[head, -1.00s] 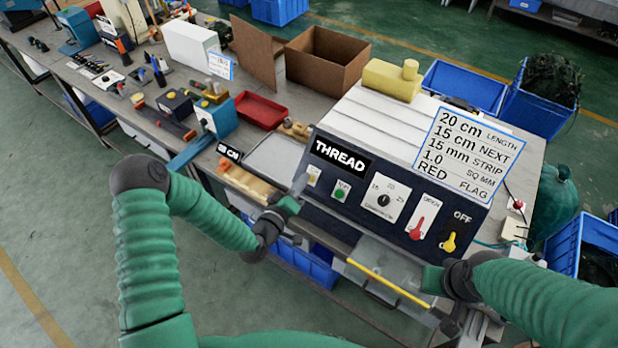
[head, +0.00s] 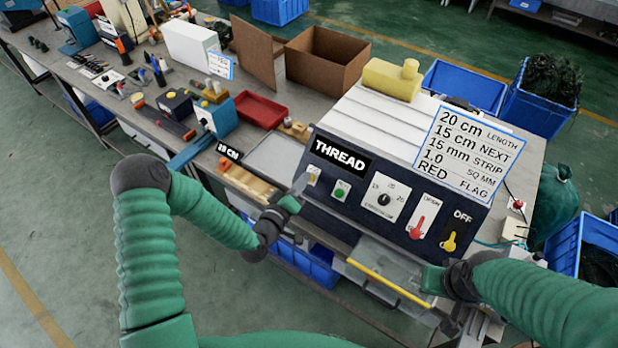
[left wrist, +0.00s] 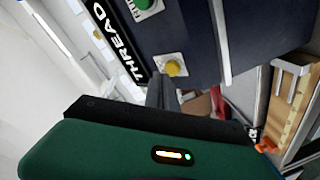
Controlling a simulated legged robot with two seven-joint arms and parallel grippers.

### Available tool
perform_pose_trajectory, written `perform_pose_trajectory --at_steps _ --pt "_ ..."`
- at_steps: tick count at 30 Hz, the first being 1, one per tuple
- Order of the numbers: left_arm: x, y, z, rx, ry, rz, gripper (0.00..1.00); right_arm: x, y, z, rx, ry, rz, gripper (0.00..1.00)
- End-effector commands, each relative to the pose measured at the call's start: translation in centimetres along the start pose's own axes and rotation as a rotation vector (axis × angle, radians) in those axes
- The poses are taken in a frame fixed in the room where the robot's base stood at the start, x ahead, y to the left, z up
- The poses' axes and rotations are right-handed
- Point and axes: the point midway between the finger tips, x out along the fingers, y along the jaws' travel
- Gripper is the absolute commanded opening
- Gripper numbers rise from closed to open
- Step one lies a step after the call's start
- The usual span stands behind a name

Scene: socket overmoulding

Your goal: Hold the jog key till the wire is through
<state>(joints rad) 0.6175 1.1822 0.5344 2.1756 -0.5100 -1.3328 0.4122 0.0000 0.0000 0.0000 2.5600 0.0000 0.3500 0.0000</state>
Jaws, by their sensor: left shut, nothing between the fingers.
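The machine's dark front panel (head: 390,222) carries a THREAD display (head: 340,157). Below it are a small yellow key (head: 312,174) on a white plate, a green button (head: 340,190), a dial (head: 383,200), a red switch (head: 417,231) and a yellow switch (head: 450,241). My left gripper (head: 299,185) is shut and empty, its tip at the small yellow key. In the left wrist view the yellow key (left wrist: 173,68) shows just beyond the grey fingers (left wrist: 160,92); I cannot tell whether they touch it. My right gripper (head: 433,279) is beside the yellow-edged clear cover; its fingers are unclear.
The yellow-edged cover (head: 388,283) juts out below the panel. A job card (head: 470,153) stands on the machine, behind which lies a yellow spool-like part (head: 392,79). A wooden block (head: 246,183), red tray (head: 260,109) and cardboard box (head: 326,60) are on the bench.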

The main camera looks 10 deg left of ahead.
Motion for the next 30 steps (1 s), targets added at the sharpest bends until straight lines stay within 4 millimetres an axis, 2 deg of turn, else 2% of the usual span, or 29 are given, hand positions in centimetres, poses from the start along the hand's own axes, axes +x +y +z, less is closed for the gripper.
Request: perform_pose_trajectory --at_steps 30 --pt "0.84 -0.43 0.50 0.000 0.000 0.000 0.00 0.83 0.00 0.20 0.000 0.000 0.000 0.00"
